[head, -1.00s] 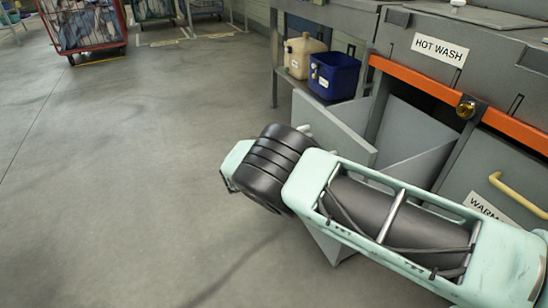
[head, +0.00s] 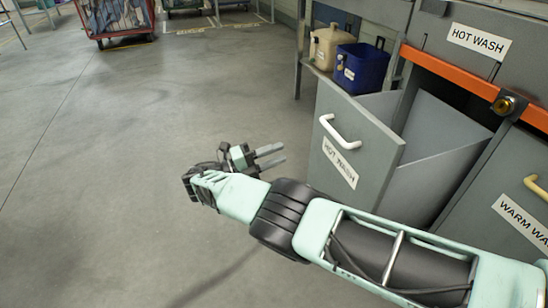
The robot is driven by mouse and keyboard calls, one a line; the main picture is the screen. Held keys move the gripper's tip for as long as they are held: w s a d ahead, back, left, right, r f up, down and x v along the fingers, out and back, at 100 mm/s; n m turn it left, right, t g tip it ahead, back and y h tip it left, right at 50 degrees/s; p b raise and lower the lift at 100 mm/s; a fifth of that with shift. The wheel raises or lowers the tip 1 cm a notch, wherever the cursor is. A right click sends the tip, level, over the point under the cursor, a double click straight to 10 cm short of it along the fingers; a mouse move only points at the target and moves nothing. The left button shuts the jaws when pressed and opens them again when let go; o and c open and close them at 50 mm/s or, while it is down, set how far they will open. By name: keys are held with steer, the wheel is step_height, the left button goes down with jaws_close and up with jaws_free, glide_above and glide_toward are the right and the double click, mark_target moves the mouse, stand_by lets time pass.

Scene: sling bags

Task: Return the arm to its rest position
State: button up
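My gripper (head: 270,156) is in the head view at the middle, at the end of my mint-green and black arm (head: 285,215). Its two grey fingers point right toward the hot wash drawer (head: 385,155), with a gap between them and nothing held. The fingers are apart from the drawer front. The drawer is tilted out of the cabinet, with a white handle (head: 338,130) and a HOT WASH label on its front. The inside that shows is grey; its bottom is hidden.
A blue bin (head: 361,68) and a beige jug (head: 328,46) stand on a shelf behind the drawer. A warm wash front (head: 520,225) with a yellow handle is at right. An orange rail (head: 465,80) runs above. A red cart (head: 118,18) stands far back. The floor at left is clear.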

stand_by(0.4)
steer(key=d+r+m+g+y, duration=0.5)
steer(key=d+m+g+y, duration=0.25)
steer(key=d+m, duration=0.3)
steer(key=s+d+r+m+y, duration=0.1)
steer(key=s+r+m+y, duration=0.25)
steer(key=s+m, duration=0.55)
steer(key=s+d+r+m+y, duration=0.25)
steer(key=s+m+y, duration=0.3)
steer(key=s, duration=0.85)
steer(key=s+d+r+m+y, duration=0.1)
steer(key=s+r+m+y, duration=0.2)
steer(key=s+m, duration=0.6)
step_height(320, 180, up, 36)
steer(key=s+n+p, duration=0.1)
steer(key=p, duration=3.5)
steer(key=shift+s+a+r+n, duration=0.25)
steer(key=shift+s+a+n, duration=0.05)
